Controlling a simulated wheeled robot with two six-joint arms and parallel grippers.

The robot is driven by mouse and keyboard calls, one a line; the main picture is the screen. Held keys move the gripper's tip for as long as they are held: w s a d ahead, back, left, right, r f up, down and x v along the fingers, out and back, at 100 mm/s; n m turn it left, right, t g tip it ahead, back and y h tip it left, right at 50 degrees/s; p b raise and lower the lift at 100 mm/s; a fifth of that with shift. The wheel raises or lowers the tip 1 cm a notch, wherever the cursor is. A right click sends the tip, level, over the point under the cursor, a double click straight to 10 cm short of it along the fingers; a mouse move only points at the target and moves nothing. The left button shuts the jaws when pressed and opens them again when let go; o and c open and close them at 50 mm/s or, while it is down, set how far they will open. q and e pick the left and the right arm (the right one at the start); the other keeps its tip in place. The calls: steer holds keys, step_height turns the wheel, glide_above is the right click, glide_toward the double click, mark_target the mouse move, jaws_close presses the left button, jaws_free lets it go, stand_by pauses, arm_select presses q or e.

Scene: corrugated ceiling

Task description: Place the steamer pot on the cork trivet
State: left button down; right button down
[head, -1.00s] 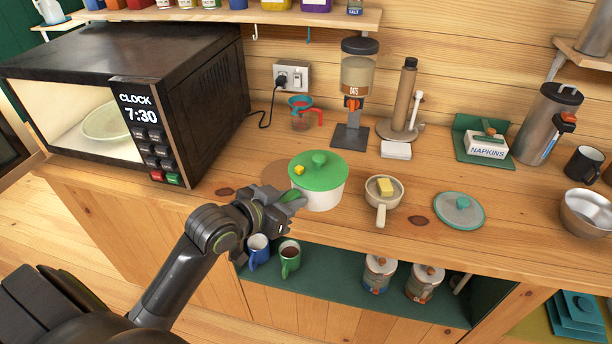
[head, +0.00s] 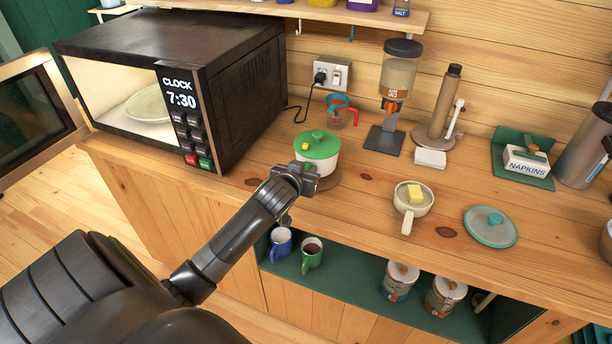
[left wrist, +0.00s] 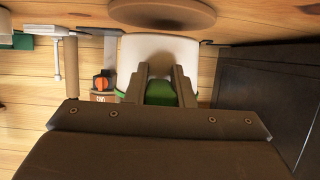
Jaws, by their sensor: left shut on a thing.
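The steamer pot (head: 318,162) is white with a green lid (head: 317,144) and a small yellow piece at the lid's left edge. My left gripper (head: 300,176) is shut on the pot's near side; its fingertips are partly hidden in the head view. My right gripper is out of view.
The microwave (head: 190,85) with its door open stands to the left. Behind are a measuring cup (head: 340,116) and an oats dispenser (head: 397,75). Mugs stand on the shelf below.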

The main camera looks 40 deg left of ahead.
arm_select(q)
step_height(320, 180, down, 2)
steer(key=c, duration=1.3)
jaws_free()
steer(key=shift+f, duration=0.1)
steer(key=shift+o, duration=0.2)
steer(key=v, duration=1.2)
steer(key=shift+b, duration=0.4)
